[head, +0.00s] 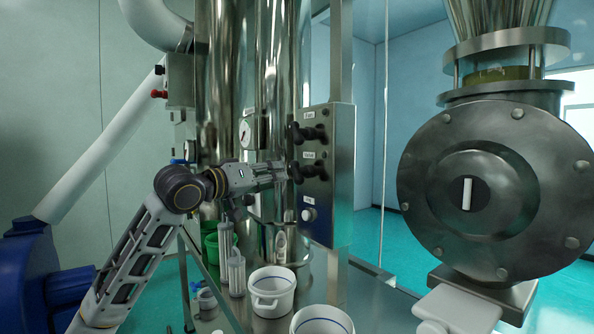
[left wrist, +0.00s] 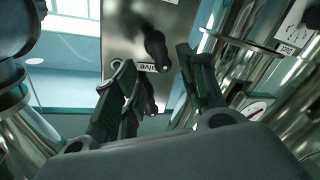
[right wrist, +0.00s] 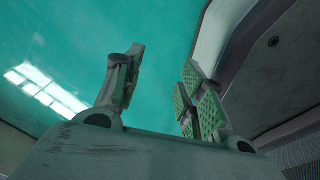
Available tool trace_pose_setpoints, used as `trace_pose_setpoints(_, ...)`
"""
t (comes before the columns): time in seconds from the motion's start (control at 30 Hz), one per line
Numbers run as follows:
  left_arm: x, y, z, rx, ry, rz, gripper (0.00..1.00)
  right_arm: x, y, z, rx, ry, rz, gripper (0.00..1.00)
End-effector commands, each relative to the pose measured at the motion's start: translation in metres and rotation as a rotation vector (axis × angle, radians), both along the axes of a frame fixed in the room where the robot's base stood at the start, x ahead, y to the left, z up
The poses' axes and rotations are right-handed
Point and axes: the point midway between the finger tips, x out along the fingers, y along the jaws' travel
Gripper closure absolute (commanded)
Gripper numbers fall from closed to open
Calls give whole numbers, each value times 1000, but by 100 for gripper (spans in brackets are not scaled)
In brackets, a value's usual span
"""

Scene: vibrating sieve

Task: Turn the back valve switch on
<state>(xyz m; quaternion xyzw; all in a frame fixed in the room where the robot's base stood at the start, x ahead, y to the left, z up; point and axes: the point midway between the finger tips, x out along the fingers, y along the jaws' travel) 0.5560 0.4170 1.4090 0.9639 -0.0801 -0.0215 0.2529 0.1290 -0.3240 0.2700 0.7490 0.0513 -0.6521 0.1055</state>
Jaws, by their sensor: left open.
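My left gripper (head: 284,172) is open beside the lower switch, coming from the left. In the left wrist view its open fingers (left wrist: 157,62) reach toward the panel (left wrist: 122,38); one dark knob (left wrist: 155,48) shows between the fingertips and another is partly hidden by the left finger. Contact cannot be told. My right gripper (right wrist: 160,88) is open and empty above the teal floor.
Pressure gauge (head: 247,133) and steel cylinders stand left of the panel. A round control (head: 309,214) sits low on it. White buckets (head: 272,290) and a green container (head: 210,240) stand below. A large round flanged machine (head: 495,190) is at right.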

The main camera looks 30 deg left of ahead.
Motion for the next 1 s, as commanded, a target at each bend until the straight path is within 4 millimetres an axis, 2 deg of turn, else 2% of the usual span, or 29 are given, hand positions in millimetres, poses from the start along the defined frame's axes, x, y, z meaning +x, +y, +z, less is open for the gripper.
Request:
trace_pose_setpoints(0.33, 22, -4, 2, -1, 1, -1, 58, -27, -10, 8, -9, 21, 2, 60)
trace_pose_setpoints(0.47, 30, -5, 2, -1, 0, -1, 58, -31, -11, 13, -10, 28, 3, 60)
trace_pose_setpoints(0.6, 39, -7, 2, -1, 1, -1, 58, -28, -4, 20, -3, 23, 3, 60)
trace_pose_setpoints(0.77, 48, -8, 2, 0, 0, -1, 58, -23, 14, 27, 18, 16, 1, 60)
trace_pose_setpoints(1.0, 63, -11, 2, -1, -1, -2, 58, -33, 27, 36, 31, 29, -1, 60)
